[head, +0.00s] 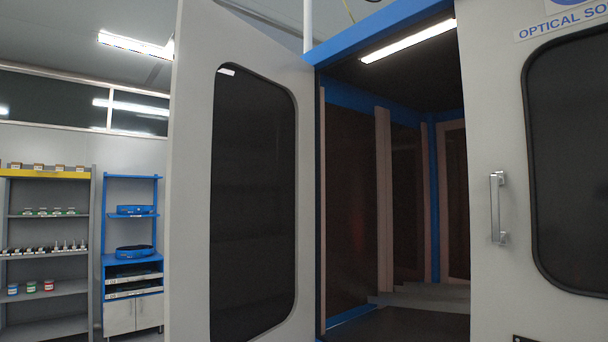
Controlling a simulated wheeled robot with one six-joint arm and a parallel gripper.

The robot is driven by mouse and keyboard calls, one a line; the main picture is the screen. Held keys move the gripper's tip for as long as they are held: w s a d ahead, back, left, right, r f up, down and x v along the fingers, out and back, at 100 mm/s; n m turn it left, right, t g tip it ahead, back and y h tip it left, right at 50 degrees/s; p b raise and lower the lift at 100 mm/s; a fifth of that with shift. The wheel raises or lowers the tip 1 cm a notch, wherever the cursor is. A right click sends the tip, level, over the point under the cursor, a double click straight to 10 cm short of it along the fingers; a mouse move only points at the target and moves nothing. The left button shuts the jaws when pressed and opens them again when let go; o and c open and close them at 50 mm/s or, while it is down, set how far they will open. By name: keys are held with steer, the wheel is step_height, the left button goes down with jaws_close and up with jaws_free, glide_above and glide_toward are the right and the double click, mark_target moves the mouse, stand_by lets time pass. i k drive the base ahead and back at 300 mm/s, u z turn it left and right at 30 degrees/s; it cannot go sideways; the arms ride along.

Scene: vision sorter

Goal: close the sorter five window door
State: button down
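A grey door with a tall dark rounded window (253,200) stands open on the left of the sorter cabinet. Its number does not show. The doorway beside it is open onto a dark interior (355,190) with a blue frame (385,30). To the right, a grey front panel or door (490,120) carries a silver vertical handle (498,208) and another dark window (572,165). No handle shows on the open door. My gripper is not in view.
A grey shelf with a yellow top (45,173) and a blue rack with a cabinet below (132,215) stand at the far left against the wall. A partly cut sign (565,22) is at the upper right. The floor is mostly out of view.

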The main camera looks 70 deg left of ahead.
mark_target(239, 218)
steer(key=z, duration=1.9)
steer(key=k, duration=2.25)
steer(key=u, duration=3.05)
